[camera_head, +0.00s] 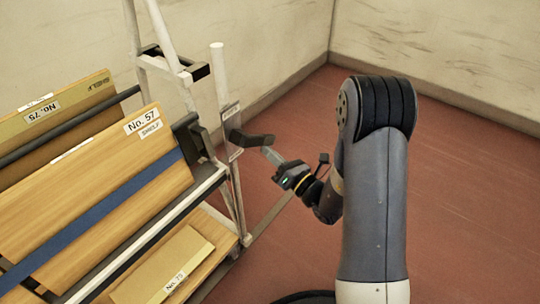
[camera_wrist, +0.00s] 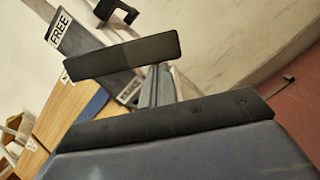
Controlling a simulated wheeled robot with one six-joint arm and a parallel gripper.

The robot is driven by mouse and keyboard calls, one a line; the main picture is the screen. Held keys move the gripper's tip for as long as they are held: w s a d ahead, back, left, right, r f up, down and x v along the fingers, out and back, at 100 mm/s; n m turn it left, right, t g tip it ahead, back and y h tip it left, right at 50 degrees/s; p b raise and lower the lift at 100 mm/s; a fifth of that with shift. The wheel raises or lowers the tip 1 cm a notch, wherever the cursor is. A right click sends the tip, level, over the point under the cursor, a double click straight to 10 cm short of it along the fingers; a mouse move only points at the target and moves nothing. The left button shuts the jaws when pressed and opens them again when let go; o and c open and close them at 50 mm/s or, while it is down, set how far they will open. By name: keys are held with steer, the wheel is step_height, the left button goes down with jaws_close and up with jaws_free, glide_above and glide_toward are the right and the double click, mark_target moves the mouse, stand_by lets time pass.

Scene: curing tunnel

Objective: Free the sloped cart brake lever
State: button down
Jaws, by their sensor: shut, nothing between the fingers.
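The brake lever (camera_head: 252,139) is a dark flat handle sticking out from a labelled plate (camera_head: 231,118) on the cart's white upright. In the wrist view the lever (camera_wrist: 120,56) is a dark bar crossing the upper middle, tilted slightly up to the right. A plate there reads FREE (camera_wrist: 60,28) at its upper left end. My gripper (camera_head: 267,151) is shut and empty, its tips at the lever's outer end. In the wrist view its fingers (camera_wrist: 157,86) reach up to the lever, which hides the tips. I cannot tell whether they touch it.
The sloped cart holds wooden boards, one marked No. 57 (camera_head: 150,123), with a blue strap (camera_head: 105,213) across it. A lower board (camera_head: 170,262) lies beneath. White cart posts (camera_head: 219,75) stand beside the lever. Red floor (camera_head: 460,150) is clear to the right, up to pale walls.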

steer(key=shift+w+d+r, duration=0.1)
steer(key=shift+w+r, duration=0.05)
steer(key=r+n, duration=0.1)
steer(key=n, duration=0.1)
steer(key=w+d+r+n+y+b, duration=0.1)
steer(key=shift+w+n, duration=0.2)
steer(key=shift+n, duration=0.2)
step_height(320, 180, up, 8)
steer(key=r+n+g+y+b, duration=0.15)
steer(key=n+g, duration=0.25)
steer(key=n, duration=0.9)
glide_above(271, 140)
steer(key=d, duration=0.2)
steer(key=shift+f+y, duration=0.25)
steer(key=shift+f, duration=0.25)
steer(key=shift+g, duration=0.3)
steer(key=shift+b, duration=0.3)
steer(key=s+d+f, duration=0.3)
steer(key=d+f, duration=0.2)
steer(key=d, duration=0.5)
